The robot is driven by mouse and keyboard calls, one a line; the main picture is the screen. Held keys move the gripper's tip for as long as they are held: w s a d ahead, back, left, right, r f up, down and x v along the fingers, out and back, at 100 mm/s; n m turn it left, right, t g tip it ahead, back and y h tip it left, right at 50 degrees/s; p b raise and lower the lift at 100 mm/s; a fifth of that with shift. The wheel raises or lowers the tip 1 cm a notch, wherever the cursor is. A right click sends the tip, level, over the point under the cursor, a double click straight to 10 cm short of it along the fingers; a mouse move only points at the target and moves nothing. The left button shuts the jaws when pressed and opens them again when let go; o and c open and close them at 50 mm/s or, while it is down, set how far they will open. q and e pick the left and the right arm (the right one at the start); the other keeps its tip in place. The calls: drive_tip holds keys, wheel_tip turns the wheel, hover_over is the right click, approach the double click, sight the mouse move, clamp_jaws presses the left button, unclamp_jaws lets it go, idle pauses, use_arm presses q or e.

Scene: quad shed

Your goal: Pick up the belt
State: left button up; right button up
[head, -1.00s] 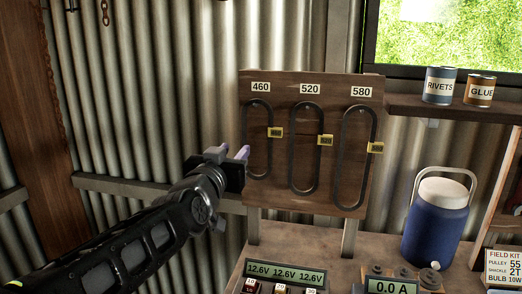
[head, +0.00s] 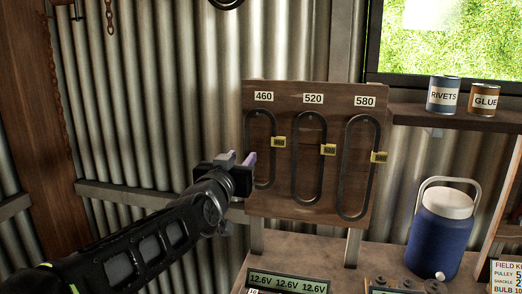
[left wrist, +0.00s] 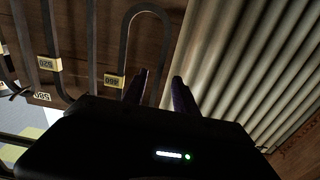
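Three black belts hang on a wooden board (head: 235,212) under labels 460, 520 and 580: the 460 belt (head: 274,137), the 520 belt (head: 294,160) and the 580 belt (head: 347,165). Each has a yellow tag. My left gripper (head: 242,159) is at the left edge of the 460 belt, its two purple fingertips apart. In the left wrist view the fingers of my left gripper (left wrist: 160,80) are open, and one strand of the 460 belt (left wrist: 126,45) shows left of them. The other strand runs down between the fingertips; contact cannot be told. My right gripper is not in view.
A bench (head: 295,250) below holds a meter reading 12.6V (head: 288,284) and a blue cooler (head: 442,235). A shelf (head: 415,115) at right carries rivets (head: 443,97) and glue (head: 485,101) cans. Corrugated wall (head: 160,100) stands behind my arm.

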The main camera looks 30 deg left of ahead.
sight(247, 153)
use_arm(q)
drive_tip(key=p+x, duration=0.2)
drive_tip(key=x, duration=0.3)
drive_tip(key=shift+w+f, duration=0.1)
drive_tip(key=shift+w, duration=0.1)
idle(0.4)
clamp_jaws()
idle(0.5)
